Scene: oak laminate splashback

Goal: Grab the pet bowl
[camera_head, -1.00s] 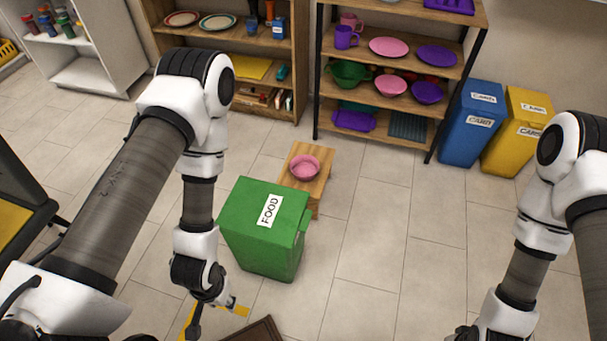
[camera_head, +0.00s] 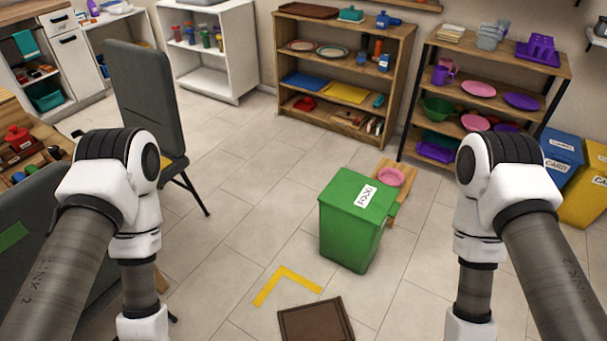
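A pink bowl (camera_head: 391,177), likely the pet bowl, sits on a low wooden stool (camera_head: 403,214) on the floor. The stool stands just behind and to the right of a green bin (camera_head: 345,237) labelled FOOD, which hides part of the stool. Both my arms reach down past the bottom edge of the head view, one on each side. Neither gripper shows, so I cannot see their fingers or anything in them.
A brown flat-topped object (camera_head: 314,322) and yellow floor tape (camera_head: 265,290) lie in front of the bin. A grey chair (camera_head: 145,95) stands at left. Shelves (camera_head: 340,75) line the back; blue (camera_head: 556,162) and yellow bins (camera_head: 588,200) stand right. Floor left of the green bin is clear.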

